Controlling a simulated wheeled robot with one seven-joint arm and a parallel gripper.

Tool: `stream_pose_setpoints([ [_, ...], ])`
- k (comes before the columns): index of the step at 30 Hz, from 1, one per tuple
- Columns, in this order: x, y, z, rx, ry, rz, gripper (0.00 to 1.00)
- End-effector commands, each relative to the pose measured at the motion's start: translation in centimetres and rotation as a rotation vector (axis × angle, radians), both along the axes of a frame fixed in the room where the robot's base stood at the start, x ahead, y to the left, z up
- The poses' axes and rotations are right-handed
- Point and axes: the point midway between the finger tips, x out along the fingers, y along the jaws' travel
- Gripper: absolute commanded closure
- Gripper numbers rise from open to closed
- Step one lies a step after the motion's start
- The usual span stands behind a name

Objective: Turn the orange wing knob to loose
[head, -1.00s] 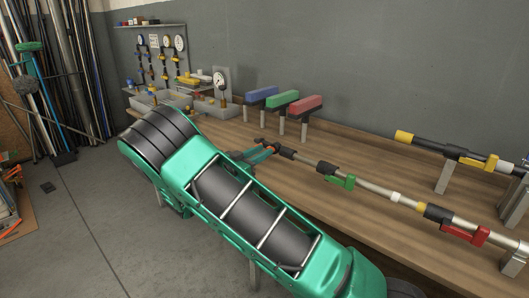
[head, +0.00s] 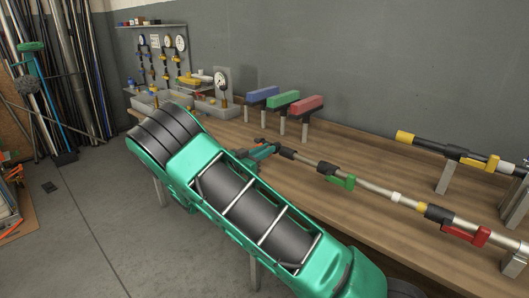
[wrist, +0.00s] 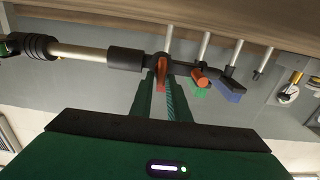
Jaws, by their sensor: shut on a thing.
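The orange wing knob (wrist: 161,75) sits at the dark end fitting (wrist: 126,59) of a long metal pole. In the wrist view it shows between the two green fingers of my gripper (wrist: 163,82), which is shut on it. In the head view my gripper (head: 264,151) is at the pole's left end, largely hidden behind my arm. Only a small orange spot of the knob (head: 257,141) shows there. The exact angle of the wing is hard to tell.
The pole carries a green lever (head: 342,182) and a red lever (head: 468,236) to the right. Blue (head: 263,95), green (head: 281,103) and red (head: 306,104) blocks on posts stand behind my gripper. A second pole with a yellow lever (head: 480,162) lies at right.

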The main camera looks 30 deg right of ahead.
Motion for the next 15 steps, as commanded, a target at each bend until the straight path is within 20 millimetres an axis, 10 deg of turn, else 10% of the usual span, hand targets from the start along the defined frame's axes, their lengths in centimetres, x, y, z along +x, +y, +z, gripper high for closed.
stream_pose_setpoints([
  [15, 0.48, 0.63, -0.31, -0.125, 0.315, 0.003, 1.0],
])
